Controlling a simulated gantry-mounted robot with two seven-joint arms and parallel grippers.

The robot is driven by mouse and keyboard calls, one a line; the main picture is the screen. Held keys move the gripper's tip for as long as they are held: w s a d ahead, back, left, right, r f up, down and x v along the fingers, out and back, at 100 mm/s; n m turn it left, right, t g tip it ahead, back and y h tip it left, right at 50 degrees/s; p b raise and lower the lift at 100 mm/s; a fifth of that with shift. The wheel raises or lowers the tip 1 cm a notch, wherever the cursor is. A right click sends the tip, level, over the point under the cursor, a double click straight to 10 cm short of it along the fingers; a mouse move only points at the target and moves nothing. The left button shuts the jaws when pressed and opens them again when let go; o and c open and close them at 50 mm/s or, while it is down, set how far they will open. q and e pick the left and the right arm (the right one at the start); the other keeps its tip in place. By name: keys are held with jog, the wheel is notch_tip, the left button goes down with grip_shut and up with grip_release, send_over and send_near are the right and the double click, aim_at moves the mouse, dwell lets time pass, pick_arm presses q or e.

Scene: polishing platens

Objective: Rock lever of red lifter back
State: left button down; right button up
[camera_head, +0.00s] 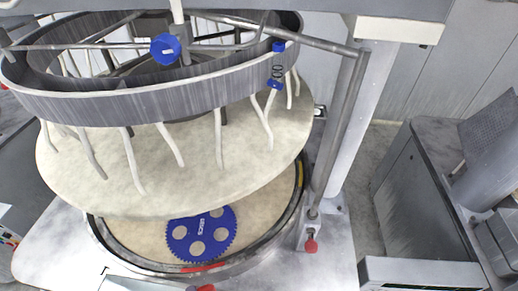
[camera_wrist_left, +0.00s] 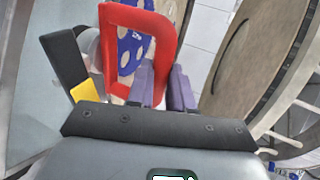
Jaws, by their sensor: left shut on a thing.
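The red lifter (camera_wrist_left: 165,50) shows in the left wrist view as a squared loop standing up in front of my left gripper (camera_wrist_left: 163,88). The two purple fingers of my left gripper are shut on the loop's right-hand leg near its lower end. The exact contact is partly hidden between the fingers. In the head view, a red piece (camera_head: 203,268) at the front rim of the lower platen looks like part of this lifter. My left gripper does not show clearly in the head view. My right gripper is in neither view.
A blue toothed disc (camera_head: 182,239) lies on the lower platen; it also shows through the loop (camera_wrist_left: 128,52). The large upper platen (camera_head: 100,185) hangs above. A black bar (camera_wrist_left: 62,58) and yellow block (camera_wrist_left: 84,92) sit left of the loop.

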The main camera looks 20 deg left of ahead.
pick_arm(q)
jog(key=shift+s+d, duration=0.35)
jog(key=shift+s, duration=0.4)
jog(key=shift+s+d, duration=0.35)
jog(key=shift+s, duration=0.35)
